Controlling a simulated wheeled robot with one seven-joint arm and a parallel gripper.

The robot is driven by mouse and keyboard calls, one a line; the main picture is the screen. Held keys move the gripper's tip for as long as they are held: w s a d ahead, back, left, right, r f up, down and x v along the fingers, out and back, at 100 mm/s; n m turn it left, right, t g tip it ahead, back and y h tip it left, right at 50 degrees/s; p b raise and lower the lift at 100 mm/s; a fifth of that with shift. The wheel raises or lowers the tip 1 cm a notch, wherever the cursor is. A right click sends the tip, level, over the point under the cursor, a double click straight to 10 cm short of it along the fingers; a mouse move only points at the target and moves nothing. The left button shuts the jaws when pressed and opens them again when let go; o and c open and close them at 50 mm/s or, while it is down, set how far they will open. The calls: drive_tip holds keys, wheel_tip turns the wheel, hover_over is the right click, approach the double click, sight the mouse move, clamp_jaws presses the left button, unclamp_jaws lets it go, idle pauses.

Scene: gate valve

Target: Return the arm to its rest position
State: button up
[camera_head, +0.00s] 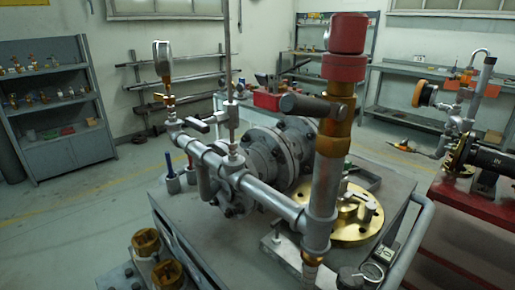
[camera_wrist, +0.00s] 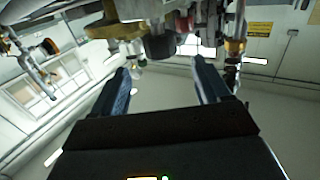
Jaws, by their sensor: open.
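My gripper (camera_wrist: 160,78) shows in the wrist view with its two dark fingers spread apart and nothing between the tips. No part of it can be made out in the head view. The grey flanged valve assembly (camera_head: 262,160) stands on a metal bench in the head view. A vertical pipe with a red cap (camera_head: 347,34) rises at its front, and a pressure gauge (camera_head: 162,57) stands at its left. In the wrist view, metal fittings and a brass-coloured disc (camera_wrist: 115,27) hang along the top edge, beyond the fingers.
The bench (camera_head: 385,192) carries a brass flange (camera_head: 352,226) and small parts. A red stand (camera_head: 475,208) with pipework is at the right. Shelves (camera_head: 52,98) stand at the left wall. Open floor (camera_head: 85,215) lies left of the bench.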

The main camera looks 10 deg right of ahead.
drive_tip(key=s+a+r+m+g+h, duration=0.1)
drive_tip(key=s+r+g, duration=0.2)
drive_tip(key=s, duration=2.1)
drive_tip(key=shift+s+h, duration=0.3)
drive_tip(key=shift+r, duration=0.1)
idle(0.4)
